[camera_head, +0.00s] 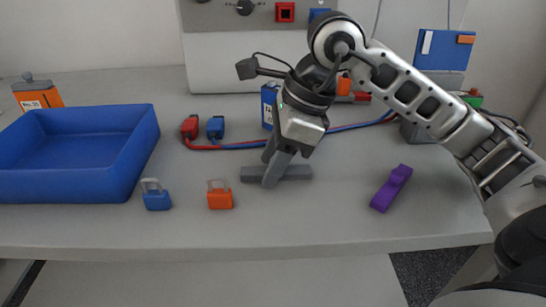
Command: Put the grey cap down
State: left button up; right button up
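A low, flat dark grey piece (297,173) lies on the table in front of the blue battery-like block. I cannot tell whether it is the grey cap or a rest for it. My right gripper (272,180) points down at this piece, its fingers overlapping the middle of it in the picture. The fingers look like one grey shape, so their gap and anything between them are hidden. A small grey top (28,77) sits on the orange block (38,94) at the far left. My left gripper is out of view.
A blue tray (70,185) stands at the left. Blue (157,200) and orange (220,199) padlocks stand near the front, a purple piece (391,188) at the right. Red (190,127) and blue (215,127) clamps with cables lie behind; a blue block (268,105) stands behind my gripper.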

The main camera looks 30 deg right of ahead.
jog(key=shift+d+r, duration=0.1)
jog(key=shift+r, duration=0.35)
jog(key=p+v, duration=0.2)
jog(key=v, duration=0.9)
jog(key=shift+r, duration=0.25)
jog(key=shift+s+f, duration=0.1)
